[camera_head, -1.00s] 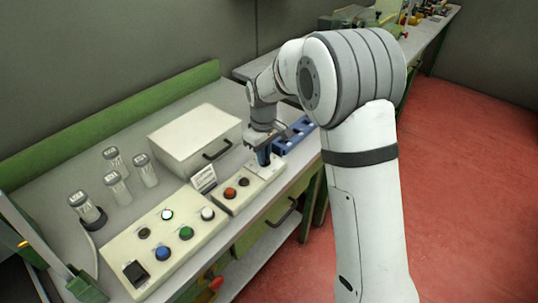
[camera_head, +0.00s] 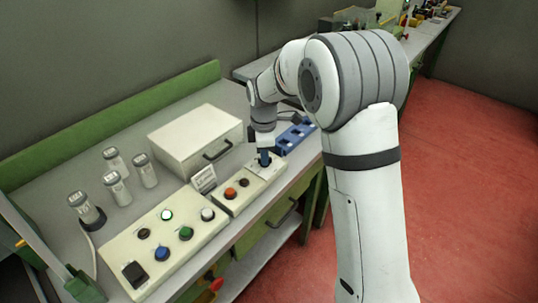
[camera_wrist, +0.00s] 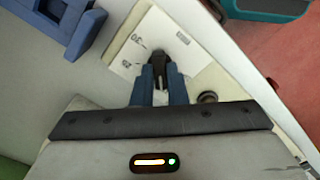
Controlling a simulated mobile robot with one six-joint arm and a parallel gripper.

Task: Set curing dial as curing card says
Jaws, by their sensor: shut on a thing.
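The curing dial shows in the wrist view as a dark knob (camera_wrist: 162,65) on a pale plate (camera_wrist: 203,78) with printed marks; one reads 30, and another beside it is hard to read. My gripper (camera_wrist: 160,78) is shut on the knob, with a blue finger on each side. In the head view my gripper (camera_head: 264,158) points down at the right end of the small cream panel (camera_head: 270,174), hiding most of the dial. A small white card (camera_head: 203,180) stands upright behind the panels; its text is too small to read.
A cream box with a handle (camera_head: 197,139) stands behind the card. A panel of coloured buttons (camera_head: 165,246) lies to the left, with several capped jars (camera_head: 116,187) behind it. A blue rack (camera_head: 294,136) is close to the right of my gripper.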

